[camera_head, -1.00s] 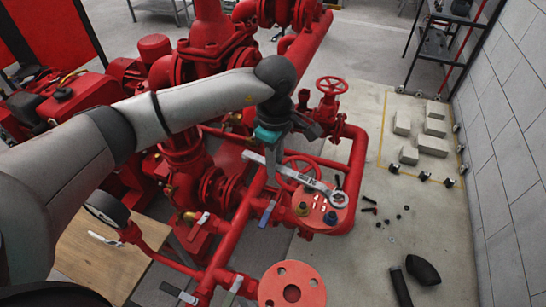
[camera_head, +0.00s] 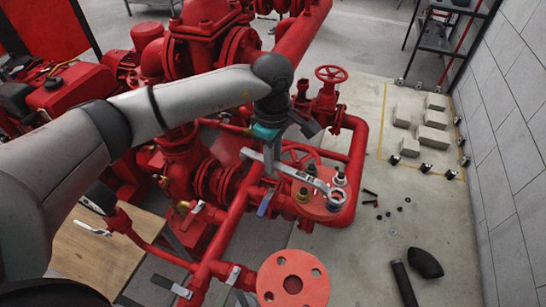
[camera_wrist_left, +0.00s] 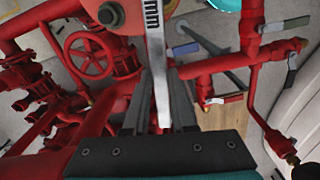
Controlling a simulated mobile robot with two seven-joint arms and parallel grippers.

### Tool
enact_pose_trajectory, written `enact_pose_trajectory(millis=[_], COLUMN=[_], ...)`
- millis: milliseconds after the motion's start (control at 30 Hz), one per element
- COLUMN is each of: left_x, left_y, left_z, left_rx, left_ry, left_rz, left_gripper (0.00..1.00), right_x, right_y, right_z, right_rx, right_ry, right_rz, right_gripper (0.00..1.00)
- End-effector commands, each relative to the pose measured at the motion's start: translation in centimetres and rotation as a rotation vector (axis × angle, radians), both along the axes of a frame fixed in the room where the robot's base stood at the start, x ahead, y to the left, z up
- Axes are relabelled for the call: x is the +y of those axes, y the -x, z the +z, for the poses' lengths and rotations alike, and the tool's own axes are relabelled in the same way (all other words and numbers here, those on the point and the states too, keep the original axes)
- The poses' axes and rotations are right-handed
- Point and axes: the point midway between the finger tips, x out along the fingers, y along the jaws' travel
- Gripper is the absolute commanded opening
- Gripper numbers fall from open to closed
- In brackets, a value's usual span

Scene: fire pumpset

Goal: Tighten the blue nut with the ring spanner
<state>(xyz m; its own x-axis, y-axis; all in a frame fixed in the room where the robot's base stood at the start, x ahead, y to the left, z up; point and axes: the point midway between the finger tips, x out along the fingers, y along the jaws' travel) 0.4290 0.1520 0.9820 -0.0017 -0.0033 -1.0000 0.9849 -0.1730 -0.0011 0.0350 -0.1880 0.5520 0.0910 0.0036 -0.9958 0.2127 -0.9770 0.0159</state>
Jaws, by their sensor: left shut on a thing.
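My left gripper (camera_head: 270,166) is shut on the silver ring spanner (camera_head: 296,172), gripping its handle. In the left wrist view the spanner (camera_wrist_left: 155,45) runs up from between the fingers and out of the top edge. Its ring end is over the right side of a red flange (camera_head: 316,207) with several studs and nuts. A blue nut (camera_head: 334,207) shows partly at the ring's lower edge; I cannot tell whether the ring is seated around it. A brass-coloured nut (camera_head: 302,194) and a grey nut (camera_head: 340,179) are nearby. My right gripper is not in view.
Red pipes and a handwheel (camera_head: 331,73) crowd the area behind the flange. Another red flange (camera_head: 293,279) is in front. Loose small parts and black pipe pieces (camera_head: 425,263) lie on the floor at right. A grey wall (camera_head: 510,130) bounds the right side.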

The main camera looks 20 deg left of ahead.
Motion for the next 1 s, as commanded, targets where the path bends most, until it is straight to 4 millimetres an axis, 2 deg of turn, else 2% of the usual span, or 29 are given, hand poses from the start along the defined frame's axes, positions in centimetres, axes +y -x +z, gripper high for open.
enact_pose_trajectory(millis=[467,1000], left_x=[0.0,0.0], left_y=[-0.1,-0.1], left_z=[0.1,-1.3], left_rx=[-0.002,-0.003], left_ry=[0.001,0.002], left_rz=[0.000,0.000], left_gripper=[0.00,0.00], right_x=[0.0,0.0], right_y=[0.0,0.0], right_z=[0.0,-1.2], right_rx=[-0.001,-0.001], right_ry=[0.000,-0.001], right_rz=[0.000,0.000], right_gripper=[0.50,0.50])
